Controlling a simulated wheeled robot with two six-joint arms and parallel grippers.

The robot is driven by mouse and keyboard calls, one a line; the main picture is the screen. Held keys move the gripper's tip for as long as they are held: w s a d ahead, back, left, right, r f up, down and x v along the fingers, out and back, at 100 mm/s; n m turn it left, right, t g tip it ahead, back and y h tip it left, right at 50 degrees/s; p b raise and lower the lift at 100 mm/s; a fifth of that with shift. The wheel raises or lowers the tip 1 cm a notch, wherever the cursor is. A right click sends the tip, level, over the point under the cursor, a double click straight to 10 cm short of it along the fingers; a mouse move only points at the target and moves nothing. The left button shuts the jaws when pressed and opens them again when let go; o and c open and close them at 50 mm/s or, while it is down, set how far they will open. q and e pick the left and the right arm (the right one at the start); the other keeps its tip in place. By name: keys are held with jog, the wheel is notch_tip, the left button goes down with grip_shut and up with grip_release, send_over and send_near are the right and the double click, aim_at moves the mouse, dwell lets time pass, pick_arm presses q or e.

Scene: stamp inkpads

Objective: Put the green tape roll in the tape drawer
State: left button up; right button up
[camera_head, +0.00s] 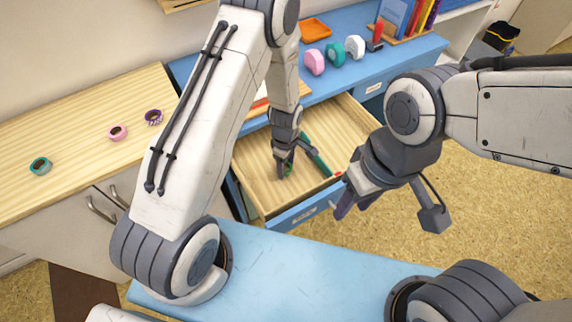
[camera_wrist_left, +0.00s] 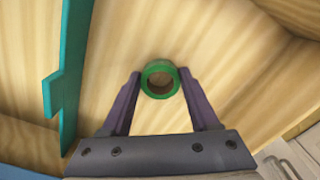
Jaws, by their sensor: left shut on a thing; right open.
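The green tape roll (camera_wrist_left: 146,83) is between the fingers of my left gripper (camera_wrist_left: 160,80) in the left wrist view. In the head view, my left gripper (camera_head: 284,170) reaches down into the open drawer (camera_head: 254,167) and is shut on the roll, mostly hidden by the fingers. The drawer has a pale wood bottom and a blue front with a label. Whether the roll touches the bottom I cannot tell. My right gripper (camera_head: 348,202) is open and empty, beside the drawer's front right corner.
A teal divider (camera_head: 318,156) stands in the drawer right of my left gripper; it also shows in the left wrist view (camera_wrist_left: 68,80). Teal (camera_head: 33,167), pink (camera_head: 110,132) and purple patterned (camera_head: 148,117) rolls lie on the left wooden counter. An orange tray (camera_head: 314,30) sits on the blue desk.

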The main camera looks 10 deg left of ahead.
pick_arm(q)
jog(key=shift+f, duration=0.15)
jog(key=o, duration=1.3)
notch_tip(320, 180, up, 12)
jog(key=s+d+r+m, duration=0.7)
jog(key=s+r+m, duration=0.15)
jog(key=r, duration=0.25)
jog(key=s+r+m, duration=0.2)
jog(key=s+m, duration=0.2)
jog(key=s+r+m, duration=0.2)
jog(key=s+m, duration=0.3)
jog(key=s+r+m+h, duration=0.1)
jog(key=s+r+m, duration=0.1)
jog(key=s+m, duration=0.3)
jog(key=shift+d+r, duration=0.2)
